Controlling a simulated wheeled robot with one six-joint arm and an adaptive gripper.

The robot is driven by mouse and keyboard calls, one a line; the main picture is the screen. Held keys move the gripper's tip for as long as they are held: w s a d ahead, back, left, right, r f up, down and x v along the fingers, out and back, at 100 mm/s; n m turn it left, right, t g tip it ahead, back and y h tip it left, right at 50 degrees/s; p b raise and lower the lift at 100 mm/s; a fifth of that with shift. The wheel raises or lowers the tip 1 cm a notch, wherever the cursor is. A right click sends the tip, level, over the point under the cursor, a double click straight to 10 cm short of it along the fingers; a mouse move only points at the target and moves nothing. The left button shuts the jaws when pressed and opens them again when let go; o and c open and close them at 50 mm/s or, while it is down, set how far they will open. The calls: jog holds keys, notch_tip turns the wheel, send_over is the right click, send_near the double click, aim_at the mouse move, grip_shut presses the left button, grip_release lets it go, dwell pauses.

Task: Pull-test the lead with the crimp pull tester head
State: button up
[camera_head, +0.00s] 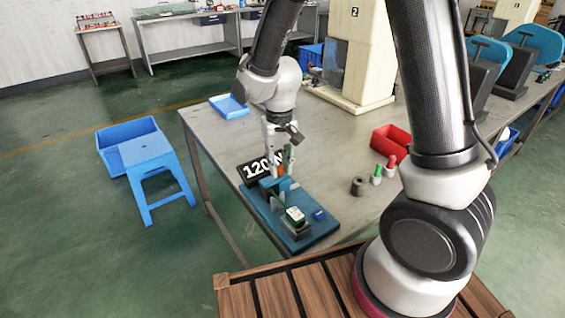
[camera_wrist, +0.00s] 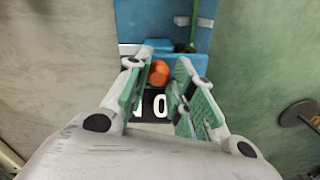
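The crimp pull tester is a blue device whose base (camera_head: 318,238) lies near the front left edge of the table. It carries a black display (camera_head: 252,172) reading 120, its end partly hidden. My gripper (camera_head: 279,152) points down over the tester's far part. In the wrist view my gripper (camera_wrist: 163,62) has its green-padded fingers spread around an orange knob (camera_wrist: 158,73), with gaps on both sides. The tester's blue body (camera_wrist: 160,18) shows beyond, with a dark green upright piece (camera_wrist: 191,35). I cannot make out the lead clearly.
A green and white block (camera_head: 295,215) and a small blue block (camera_head: 320,215) sit on the tester base. Right of it stand a dark cylinder (camera_head: 357,187), green and red pieces (camera_head: 376,175), and a red bin (camera_head: 385,140). A blue stool (camera_head: 146,148) stands left.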

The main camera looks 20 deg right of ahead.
jog(key=o, duration=0.4)
jog(key=shift+s+a, duration=0.1)
jog(key=shift+a, duration=0.05)
jog(key=shift+c, duration=0.2)
notch_tip(320, 180, up, 12)
